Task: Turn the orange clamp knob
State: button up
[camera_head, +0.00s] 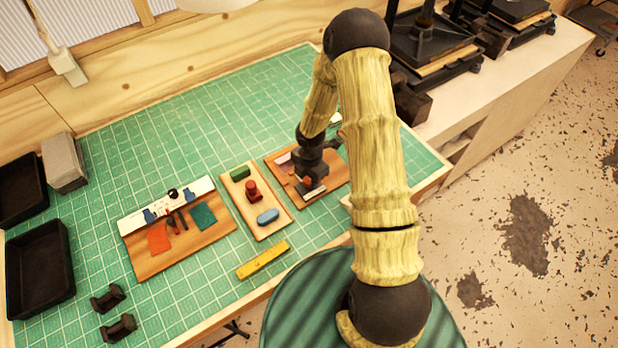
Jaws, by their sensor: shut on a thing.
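The orange clamp knob (307,182) shows as a small orange-red spot at the tip of my gripper (310,176). It is on the wooden board (334,181) at the right of the green mat. My gripper points down over this board and is shut on the knob. The fingers and wrist hide most of the knob, so its turn angle cannot be seen. A pale plate lies on the board beside the gripper, partly covered by it.
Left of the gripper, a board (238,199) holds a red knob-like piece (253,190), a green block and a blue piece (268,216). A yellow bar (262,260) lies in front. A larger tool board (200,240) and black trays (38,268) stand further left.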

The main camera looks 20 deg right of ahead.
jog(key=m+b, duration=0.3)
jog(key=m, duration=0.3)
jog(key=shift+w+f, duration=0.1)
jog(key=m+b, duration=0.2)
jog(key=m, duration=0.2)
jog(key=shift+a, duration=0.1)
jog(key=m+b, duration=0.1)
jog(key=m, duration=0.2)
jog(key=shift+m, duration=0.3)
jog(key=m+b, duration=0.2)
jog(key=m, duration=0.2)
jog(key=shift+w+m+h, duration=0.1)
jog(key=shift+m+h, duration=0.2)
jog(key=m+b, duration=0.1)
jog(key=m, duration=0.3)
jog(key=shift+m+b, duration=0.35)
jog(key=shift+m, duration=0.05)
jog(key=shift+r, duration=0.2)
jog(key=o, duration=1)
